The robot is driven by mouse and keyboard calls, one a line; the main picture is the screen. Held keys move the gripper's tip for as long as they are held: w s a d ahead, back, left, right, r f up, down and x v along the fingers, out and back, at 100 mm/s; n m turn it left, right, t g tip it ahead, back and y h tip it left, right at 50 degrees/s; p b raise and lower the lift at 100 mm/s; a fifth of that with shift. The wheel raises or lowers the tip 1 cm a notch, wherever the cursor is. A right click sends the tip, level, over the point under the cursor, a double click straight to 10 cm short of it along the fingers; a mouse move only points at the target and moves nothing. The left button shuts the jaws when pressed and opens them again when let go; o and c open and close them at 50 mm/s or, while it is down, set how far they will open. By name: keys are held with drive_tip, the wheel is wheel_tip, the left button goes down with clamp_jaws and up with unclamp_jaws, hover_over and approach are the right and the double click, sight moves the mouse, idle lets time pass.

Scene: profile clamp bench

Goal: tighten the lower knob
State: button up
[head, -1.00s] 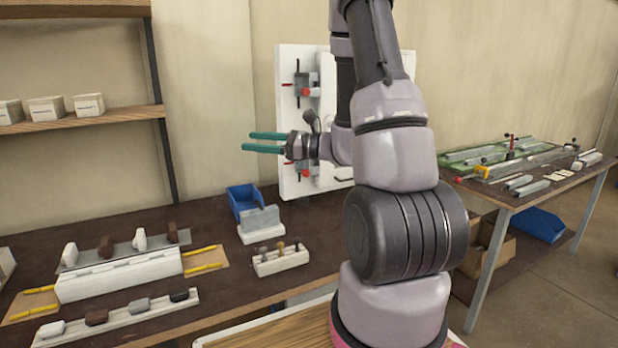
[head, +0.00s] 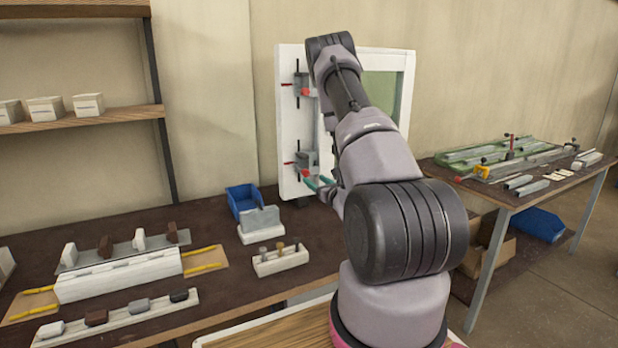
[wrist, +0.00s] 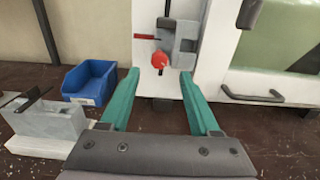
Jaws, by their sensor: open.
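The lower knob is red (wrist: 160,60) and sits on the front of the lower grey clamp (wrist: 187,45) on the white panel. My gripper (wrist: 158,78) has two teal fingers, open and empty. In the wrist view they point toward the panel, with the red knob between and just beyond the fingertips. I see no contact with the knob. In the head view the gripper (head: 318,184) is close to the lower clamp.
An upper clamp (head: 301,85) is higher on the panel. A blue bin (wrist: 90,82) and a grey block on a white base (wrist: 48,122) stand left of the gripper. A dark handle (wrist: 252,97) is at right. Bench space between bin and panel is bare.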

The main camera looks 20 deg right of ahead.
sight(307, 174)
drive_tip(key=w, duration=0.5)
drive_tip(key=shift+w+a, duration=0.15)
clamp_jaws()
